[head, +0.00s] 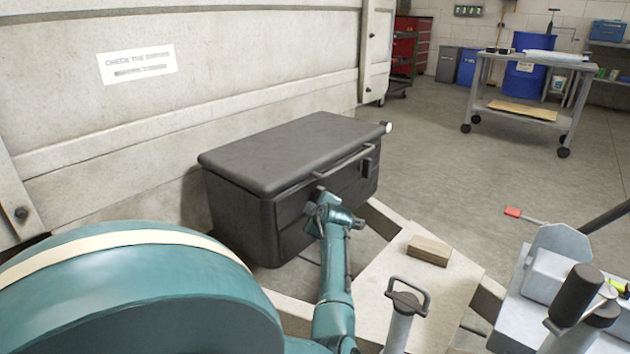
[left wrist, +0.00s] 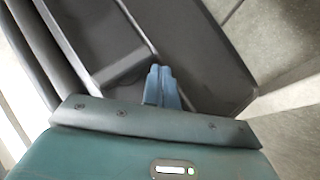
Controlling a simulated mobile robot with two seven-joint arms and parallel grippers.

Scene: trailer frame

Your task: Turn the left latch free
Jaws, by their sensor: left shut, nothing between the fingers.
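A dark grey lidded box (head: 290,165) stands against the pale trailer wall, its lid (head: 290,150) down. A bar handle (head: 343,163) runs along its front upper edge. A small dark latch (head: 367,166) shows on the right part of the front. The left latch cannot be made out clearly in the head view, where my left gripper (head: 318,198) is in front of that area. In the left wrist view the blue fingers (left wrist: 161,72) are together and empty, close to a dark raised part (left wrist: 122,68) on the box front. Contact cannot be told. My right gripper is not in view.
A wooden block (head: 429,250) lies on the pale board (head: 385,300) right of my left arm. A grey upright with a loop handle (head: 405,305) stands in front. Grey hitch parts (head: 560,270) are at the right.

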